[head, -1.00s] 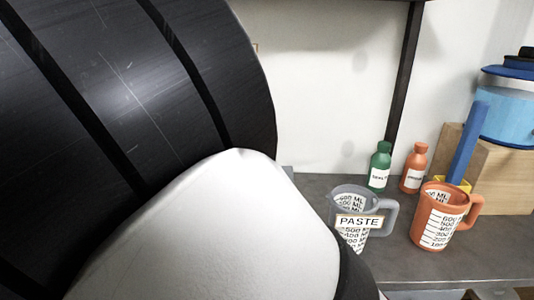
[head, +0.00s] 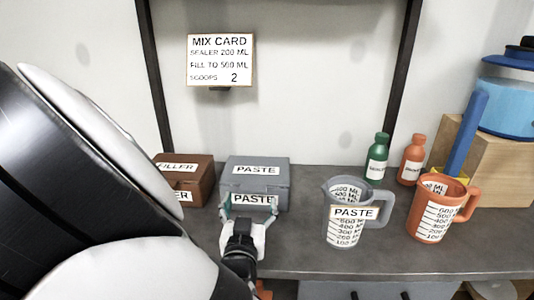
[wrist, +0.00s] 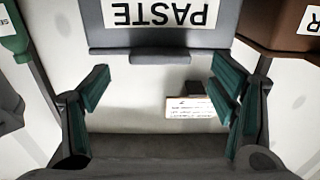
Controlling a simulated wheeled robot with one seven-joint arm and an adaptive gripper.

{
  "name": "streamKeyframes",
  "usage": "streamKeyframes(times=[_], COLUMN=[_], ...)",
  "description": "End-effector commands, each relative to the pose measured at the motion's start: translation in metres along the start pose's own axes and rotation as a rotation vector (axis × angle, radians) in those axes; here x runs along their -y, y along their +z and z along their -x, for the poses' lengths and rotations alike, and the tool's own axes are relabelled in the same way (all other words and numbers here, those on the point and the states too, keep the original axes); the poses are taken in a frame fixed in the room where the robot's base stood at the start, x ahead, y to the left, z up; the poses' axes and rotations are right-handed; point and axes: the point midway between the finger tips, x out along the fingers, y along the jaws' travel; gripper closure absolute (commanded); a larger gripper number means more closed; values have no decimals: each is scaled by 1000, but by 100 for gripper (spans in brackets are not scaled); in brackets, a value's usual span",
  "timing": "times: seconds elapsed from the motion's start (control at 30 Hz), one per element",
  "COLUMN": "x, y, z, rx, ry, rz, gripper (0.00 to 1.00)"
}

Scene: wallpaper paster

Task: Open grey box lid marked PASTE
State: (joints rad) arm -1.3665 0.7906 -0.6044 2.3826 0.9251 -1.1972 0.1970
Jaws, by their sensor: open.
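The grey box marked PASTE (head: 282,172) stands on the bench with its lid closed, one PASTE label on top and one on the front. In the wrist view the grey box (wrist: 230,30) is at the top, its label upside down, with a grey lip (wrist: 146,55) along its near edge. My gripper (head: 249,206) is at the front of the box, its fingers spread to either side of the front label. In the wrist view my gripper (wrist: 161,78) is open and empty, green pads apart, the lip lying between and beyond the tips. Contact cannot be told.
A brown FILLER box (head: 203,181) stands close to the left. A grey PASTE jug (head: 343,236), an orange jug (head: 432,222), a green bottle (head: 377,160) and a red bottle (head: 412,162) are to the right. A mix card (head: 221,60) hangs behind. Bench between box and grey jug is clear.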

Motion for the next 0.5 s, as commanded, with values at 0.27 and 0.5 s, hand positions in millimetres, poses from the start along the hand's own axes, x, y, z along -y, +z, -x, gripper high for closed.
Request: streamKeyframes(times=[0.27,0.5], x=[0,0], y=[0,0], z=[-32,-37], rx=[0,1], ry=[1,0], rz=[0,1], gripper=[22,22])
